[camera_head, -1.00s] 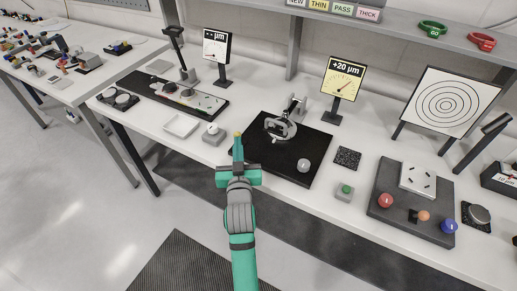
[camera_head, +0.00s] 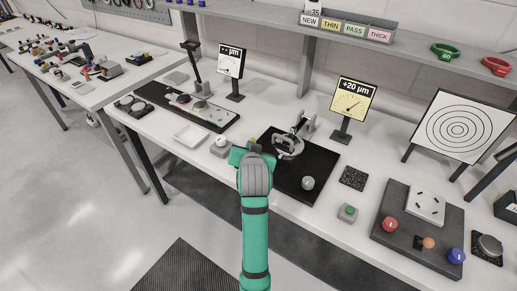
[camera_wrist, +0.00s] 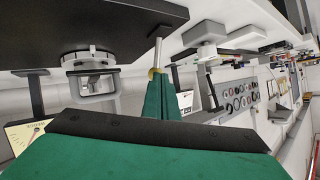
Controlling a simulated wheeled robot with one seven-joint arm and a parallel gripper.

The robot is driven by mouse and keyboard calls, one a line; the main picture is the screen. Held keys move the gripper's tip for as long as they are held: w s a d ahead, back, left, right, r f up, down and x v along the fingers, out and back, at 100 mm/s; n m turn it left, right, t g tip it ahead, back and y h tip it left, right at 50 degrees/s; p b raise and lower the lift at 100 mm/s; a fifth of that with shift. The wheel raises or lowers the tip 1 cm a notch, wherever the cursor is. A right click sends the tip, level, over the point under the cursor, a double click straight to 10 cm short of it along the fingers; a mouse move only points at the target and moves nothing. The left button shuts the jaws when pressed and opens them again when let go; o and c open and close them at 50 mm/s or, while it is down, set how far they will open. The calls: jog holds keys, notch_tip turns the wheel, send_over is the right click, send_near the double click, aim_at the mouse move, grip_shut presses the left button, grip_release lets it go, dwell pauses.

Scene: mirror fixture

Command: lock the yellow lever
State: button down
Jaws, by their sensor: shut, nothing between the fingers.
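The yellow lever is a thin light rod with a yellow knob (camera_wrist: 154,72) on its end, in the wrist view. The rod joins the edge of the black plate (camera_wrist: 90,28). In the camera_head view, a small bit of yellow (camera_head: 251,138) shows just past my gripper (camera_head: 245,156), at the plate's left edge. My gripper's green fingers (camera_wrist: 159,88) are shut and empty, with their tips right at the knob in the picture. I cannot tell whether they touch it. My wrist hides most of the fingers and lever in the camera_head view.
A round metal mirror mount (camera_head: 288,146) and a pale ball knob (camera_head: 308,183) are on the black plate. A dial display reading +20 µm (camera_head: 352,101) stands behind. A grey block with a white knob (camera_head: 221,146) sits left of my gripper; a green-button box (camera_head: 347,213) is right.

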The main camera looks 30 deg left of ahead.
jog(key=shift+r, duration=0.8)
jog(key=shift+d, duration=0.15)
jog(key=w+r+v, duration=0.1)
jog(key=v, duration=1.2)
jog(key=shift+s+d+r, duration=0.25)
jog(key=shift+d+r, duration=0.05)
jog(key=shift+r, duration=0.15)
